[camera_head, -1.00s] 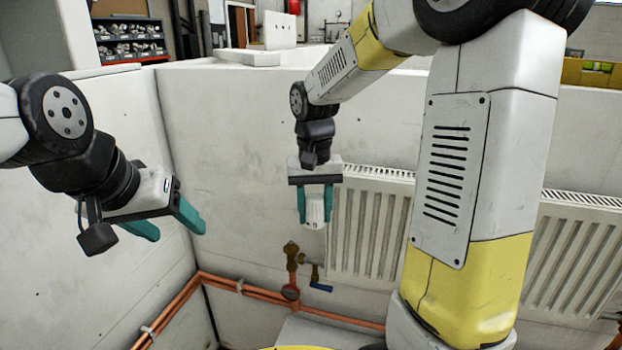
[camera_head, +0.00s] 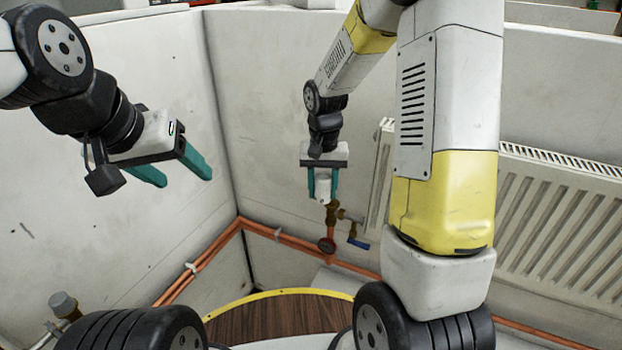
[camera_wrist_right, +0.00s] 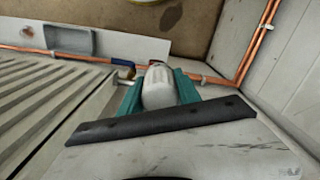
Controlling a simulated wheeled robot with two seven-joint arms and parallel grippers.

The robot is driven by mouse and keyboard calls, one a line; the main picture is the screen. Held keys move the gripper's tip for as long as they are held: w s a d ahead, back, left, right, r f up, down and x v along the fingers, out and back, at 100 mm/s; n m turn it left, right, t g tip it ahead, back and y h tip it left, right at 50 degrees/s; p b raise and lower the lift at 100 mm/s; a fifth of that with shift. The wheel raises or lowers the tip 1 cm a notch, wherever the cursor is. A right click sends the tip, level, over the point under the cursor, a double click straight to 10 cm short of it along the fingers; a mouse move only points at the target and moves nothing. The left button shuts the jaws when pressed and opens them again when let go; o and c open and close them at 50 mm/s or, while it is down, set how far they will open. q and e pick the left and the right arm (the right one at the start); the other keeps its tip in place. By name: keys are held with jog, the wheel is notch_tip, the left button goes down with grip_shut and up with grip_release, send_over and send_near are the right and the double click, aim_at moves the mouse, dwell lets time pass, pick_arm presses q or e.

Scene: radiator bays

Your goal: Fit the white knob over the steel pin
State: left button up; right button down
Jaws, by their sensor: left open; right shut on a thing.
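The white knob (camera_head: 322,188) is between the teal fingers of my right gripper (camera_head: 322,197), which is shut on it. It also shows in the right wrist view as a white rounded body (camera_wrist_right: 158,88) between the fingers. In the head view the knob's lower end appears just above and in front of a brass valve (camera_head: 331,212) on the copper pipe; I cannot tell whether they touch. The steel pin cannot be made out; the knob and gripper may hide it. My left gripper (camera_head: 187,180) is open and empty, off to the left.
A blue lever (camera_head: 358,243) and a red round fitting (camera_head: 326,244) sit by the valve. A white radiator (camera_head: 560,225) hangs at the right. Copper pipes (camera_head: 262,230) run along the walls into the corner. A grey-capped fitting (camera_head: 63,303) stands at the lower left.

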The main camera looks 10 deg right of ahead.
jog(key=w+d, duration=0.1)
jog(key=w, duration=0.1)
jog(key=w+d+f, duration=0.1)
jog(key=w+d, duration=0.1)
jog(key=shift+w, duration=0.15)
jog(key=shift+w+d+f, duration=0.55)
jog(key=shift+w+f, duration=0.15)
jog(key=shift+w, duration=0.1)
jog(key=shift+f, duration=0.55)
jog(key=shift+f, duration=1.55)
dwell(0.6)
jog(key=shift+c, duration=1.4)
grip_release()
jog(key=shift+r, duration=4.35)
